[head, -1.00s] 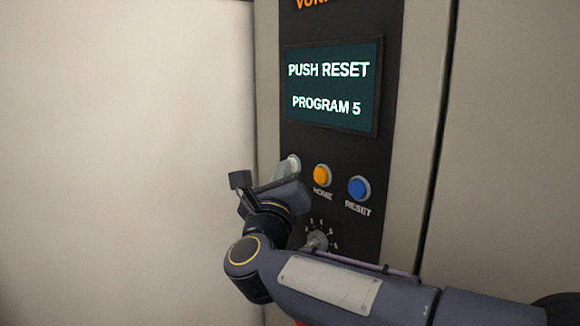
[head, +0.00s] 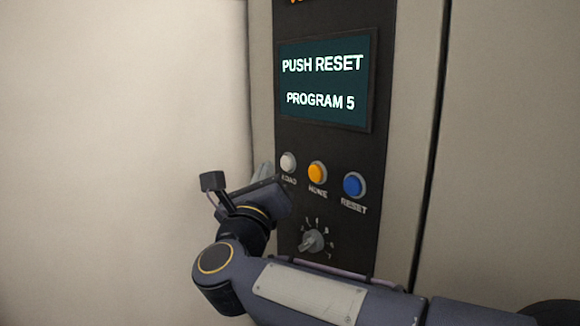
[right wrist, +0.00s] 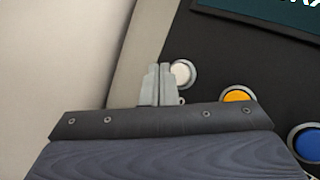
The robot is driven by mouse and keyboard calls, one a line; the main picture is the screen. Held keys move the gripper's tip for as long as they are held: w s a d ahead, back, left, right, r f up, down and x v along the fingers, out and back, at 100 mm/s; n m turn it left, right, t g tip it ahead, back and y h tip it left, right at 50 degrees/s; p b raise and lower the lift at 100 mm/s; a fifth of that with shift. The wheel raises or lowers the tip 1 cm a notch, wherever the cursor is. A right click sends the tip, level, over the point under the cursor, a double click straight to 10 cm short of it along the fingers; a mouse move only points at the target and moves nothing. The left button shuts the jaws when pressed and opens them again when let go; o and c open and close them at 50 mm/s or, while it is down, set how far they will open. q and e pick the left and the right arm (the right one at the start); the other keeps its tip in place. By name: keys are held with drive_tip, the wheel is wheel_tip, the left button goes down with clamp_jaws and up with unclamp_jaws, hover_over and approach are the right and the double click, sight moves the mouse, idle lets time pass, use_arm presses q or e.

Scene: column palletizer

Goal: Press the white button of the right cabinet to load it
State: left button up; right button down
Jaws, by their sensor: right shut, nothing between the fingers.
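The white button (head: 288,162), labelled LOAD, is at the left of a row of three on the cabinet's black panel (head: 330,148). It also shows in the right wrist view (right wrist: 181,72), just right of the fingertips. My right gripper (head: 264,172) is shut and empty, just left of the white button in the head view. In the right wrist view its two pale fingers (right wrist: 159,80) are together and overlap the button's left rim; I cannot tell whether they touch it. The screen (head: 323,82) reads PUSH RESET, PROGRAM 5. My left gripper is not in view.
An orange HOME button (head: 317,173) and a blue RESET button (head: 353,185) sit to the right of the white one. A rotary knob (head: 311,240) is below them. A plain pale surface (head: 120,100) fills the left side.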

drive_tip(key=shift+s+a+f+b, duration=0.3)
drive_tip(key=shift+s+a, duration=0.35)
drive_tip(key=shift+a, duration=0.25)
